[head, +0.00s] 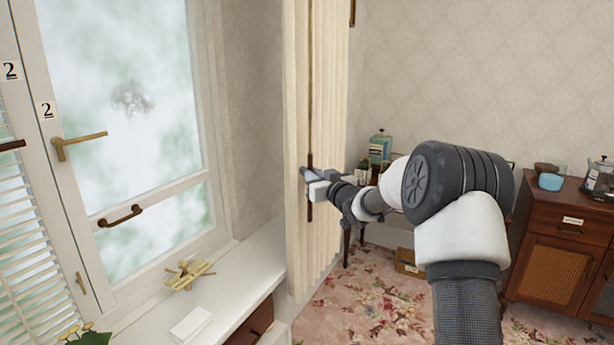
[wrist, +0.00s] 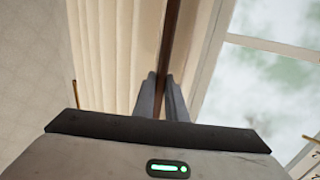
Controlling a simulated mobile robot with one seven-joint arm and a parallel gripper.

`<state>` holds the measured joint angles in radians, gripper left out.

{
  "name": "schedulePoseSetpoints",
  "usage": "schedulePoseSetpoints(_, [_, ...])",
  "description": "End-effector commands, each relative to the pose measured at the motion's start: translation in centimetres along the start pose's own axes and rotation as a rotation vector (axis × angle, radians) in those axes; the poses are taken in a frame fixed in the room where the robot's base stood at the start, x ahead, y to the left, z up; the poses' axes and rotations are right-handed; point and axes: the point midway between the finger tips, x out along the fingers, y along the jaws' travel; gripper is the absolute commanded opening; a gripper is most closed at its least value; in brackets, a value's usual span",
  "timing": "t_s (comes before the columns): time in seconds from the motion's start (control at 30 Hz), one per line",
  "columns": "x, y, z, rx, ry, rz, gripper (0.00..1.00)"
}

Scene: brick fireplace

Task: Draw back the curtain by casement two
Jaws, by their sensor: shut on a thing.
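A cream pleated curtain (head: 333,130) hangs gathered at the right side of the window. A dark brown vertical rod (head: 310,105) runs down along it. My gripper (head: 307,176) is at the rod, its fingers shut on it. In the wrist view the two grey fingers (wrist: 161,97) close around the brown rod (wrist: 178,45), with the curtain's pleats (wrist: 115,50) to the left and the window to the right. Casement two (head: 125,110), marked with a "2" label (head: 47,110), is uncovered, with a brass handle (head: 78,142) and a lower brown pull (head: 120,216).
A white sill (head: 225,285) holds a brass-coloured object (head: 188,274) and a small white block (head: 190,324). A white slatted shutter (head: 30,240) stands at the left. A wooden cabinet (head: 560,230) with a glass jug on it stands at the right. A box (head: 408,263) lies on the flowered carpet.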

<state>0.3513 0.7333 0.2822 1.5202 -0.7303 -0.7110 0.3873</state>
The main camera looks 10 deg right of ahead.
Motion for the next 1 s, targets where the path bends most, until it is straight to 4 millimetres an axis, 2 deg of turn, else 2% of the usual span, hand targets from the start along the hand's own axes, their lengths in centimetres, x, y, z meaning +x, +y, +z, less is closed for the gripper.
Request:
schedulePoseSetpoints(0.43, [0.2, 0.4, -0.4, -0.001, 0.006, 0.005, 0.00])
schedulePoseSetpoints(0.47, [0.2, 0.4, -0.4, -0.001, 0.006, 0.005, 0.15])
schedulePoseSetpoints(0.57, [0.2, 0.4, -0.3, -0.001, 0.005, 0.004, 0.30])
schedulePoseSetpoints(0.87, [0.1, 0.3, -0.1, 0.000, 0.002, 0.002, 0.30])
schedulePoseSetpoints(1.0, [-1.0, 0.3, -0.1, 0.000, 0.001, 0.002, 0.30])
